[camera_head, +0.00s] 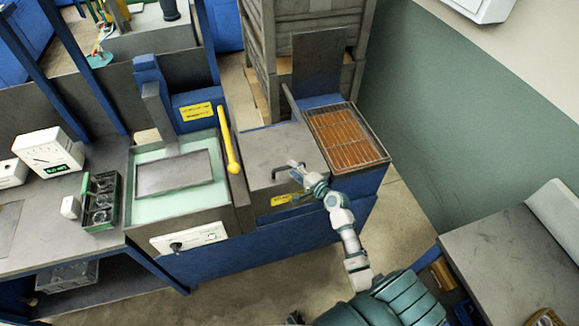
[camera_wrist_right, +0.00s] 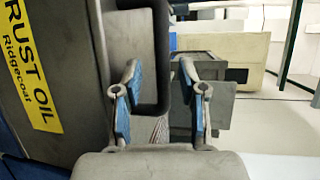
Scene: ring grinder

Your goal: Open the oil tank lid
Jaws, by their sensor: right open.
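The oil tank's grey, flat lid (camera_head: 262,150) lies closed, with a small dark handle near its front right edge. The handle also shows in the right wrist view (camera_wrist_right: 162,100) as a dark bent bar. My right gripper (camera_head: 292,170) is at the handle. In the wrist view my right gripper (camera_wrist_right: 160,100) is open, with the handle's lower bend between its two blue-padded fingers. Contact cannot be told. The tank's yellow label (camera_wrist_right: 32,68) reads "RUST OIL Ridgecoat". My left gripper is not in view.
A tray with an orange-brown grate (camera_head: 345,137) lies right of the lid, an upright grey panel (camera_head: 318,62) behind it. A yellow lever (camera_head: 229,150) stands left of the lid. A grey table (camera_head: 510,260) is at the lower right.

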